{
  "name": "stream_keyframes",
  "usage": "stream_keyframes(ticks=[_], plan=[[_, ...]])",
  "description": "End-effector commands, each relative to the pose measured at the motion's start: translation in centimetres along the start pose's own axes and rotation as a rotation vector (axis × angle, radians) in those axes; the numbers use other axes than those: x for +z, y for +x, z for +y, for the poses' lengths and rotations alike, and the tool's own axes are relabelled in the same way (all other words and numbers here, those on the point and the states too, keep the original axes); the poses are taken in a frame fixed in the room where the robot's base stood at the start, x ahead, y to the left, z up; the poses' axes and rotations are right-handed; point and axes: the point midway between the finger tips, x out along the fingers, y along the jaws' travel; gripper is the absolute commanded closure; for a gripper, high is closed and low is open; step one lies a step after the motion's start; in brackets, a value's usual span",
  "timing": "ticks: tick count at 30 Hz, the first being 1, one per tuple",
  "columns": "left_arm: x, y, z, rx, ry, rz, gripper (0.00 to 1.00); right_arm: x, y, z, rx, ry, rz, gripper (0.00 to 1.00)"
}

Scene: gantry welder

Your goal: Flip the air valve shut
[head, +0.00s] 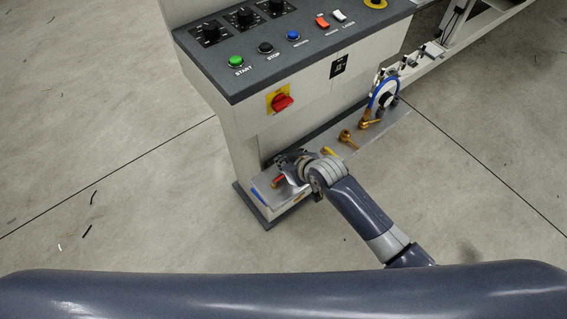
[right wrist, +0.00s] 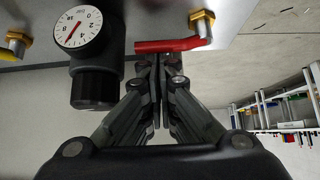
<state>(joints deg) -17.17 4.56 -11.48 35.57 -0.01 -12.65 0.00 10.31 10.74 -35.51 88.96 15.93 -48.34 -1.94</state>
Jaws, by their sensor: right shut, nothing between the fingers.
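A valve with a red lever (right wrist: 168,46) and a brass fitting (right wrist: 202,22) is in the upper middle of the right wrist view. The lever lies roughly level across the picture, left of its fitting. Red also shows beside my gripper in the head view (head: 278,180). My right gripper (right wrist: 158,62) is shut and empty, its tips just below the lever in the wrist view; I cannot tell whether they touch it. In the head view the right gripper (head: 288,168) is over the near end of the metal panel (head: 380,134). My left gripper is out of view.
A round gauge (right wrist: 78,28) on a black regulator sits left of the red lever. A yellow lever (right wrist: 12,50) is farther left. In the head view, a blue part (head: 258,196) is at the panel's near end.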

Motion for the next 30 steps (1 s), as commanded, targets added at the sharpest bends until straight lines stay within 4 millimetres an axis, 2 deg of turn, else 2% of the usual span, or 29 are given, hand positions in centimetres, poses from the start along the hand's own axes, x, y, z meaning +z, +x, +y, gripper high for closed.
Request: stream_keyframes(ticks=[30], plan=[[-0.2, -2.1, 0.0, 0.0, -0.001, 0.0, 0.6, 0.2, -0.3, -0.2, 0.08, 0.091, -0.002, 1.0]])
